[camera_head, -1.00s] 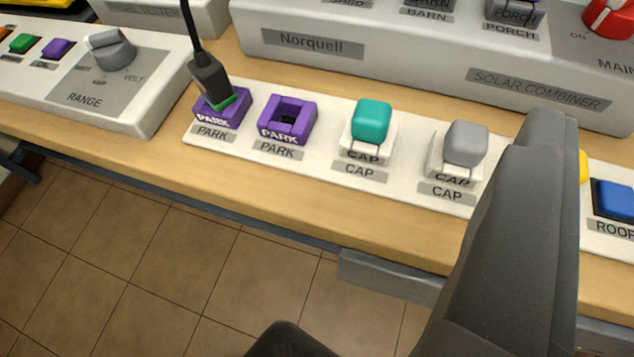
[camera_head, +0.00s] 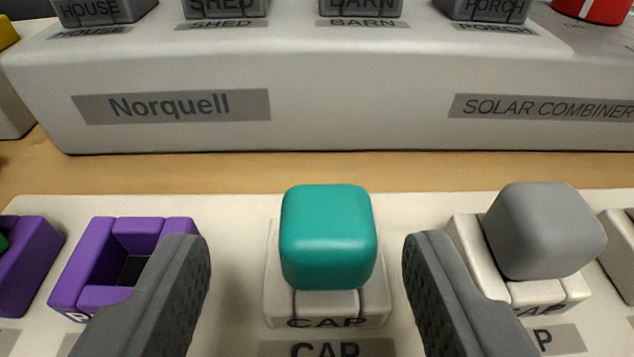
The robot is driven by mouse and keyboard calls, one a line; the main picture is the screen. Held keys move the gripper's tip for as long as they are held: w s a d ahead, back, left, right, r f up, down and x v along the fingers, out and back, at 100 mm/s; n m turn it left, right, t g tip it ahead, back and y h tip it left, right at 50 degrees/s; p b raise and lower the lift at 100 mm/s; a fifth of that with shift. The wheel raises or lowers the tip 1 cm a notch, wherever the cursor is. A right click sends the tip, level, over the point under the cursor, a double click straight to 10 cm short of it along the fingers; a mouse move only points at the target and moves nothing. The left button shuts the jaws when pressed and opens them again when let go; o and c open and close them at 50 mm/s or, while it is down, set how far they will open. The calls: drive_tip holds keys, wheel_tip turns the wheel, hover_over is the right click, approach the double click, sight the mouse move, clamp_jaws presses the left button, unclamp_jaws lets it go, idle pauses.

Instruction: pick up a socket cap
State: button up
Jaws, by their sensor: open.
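A teal socket cap (camera_head: 328,238) sits on a white holder labelled CAP (camera_head: 325,308), near the middle of the view. A grey cap (camera_head: 545,230) sits on a similar white holder to its right. My gripper (camera_head: 308,262) is open and empty. Its left finger is to the left of the teal cap, over part of the purple socket. Its right finger is between the teal cap and the grey cap. There are visible gaps between both fingers and the teal cap in the picture.
An empty purple socket (camera_head: 118,262) stands to the left, with another purple socket (camera_head: 25,262) at the left edge. Behind the strip is the pale Norquell solar combiner box (camera_head: 350,115), with a red knob (camera_head: 592,8) at top right. Bare wooden bench (camera_head: 400,172) shows between them.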

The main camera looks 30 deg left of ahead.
sight(322, 196)
drive_tip(key=shift+b+x, duration=0.8)
drive_tip(key=shift+x, duration=1.9)
drive_tip(key=shift+w+d+r, duration=0.15)
drive_tip(key=shift+d+r, duration=0.05)
drive_tip(key=shift+d, duration=0.05)
drive_tip(key=c, duration=1)
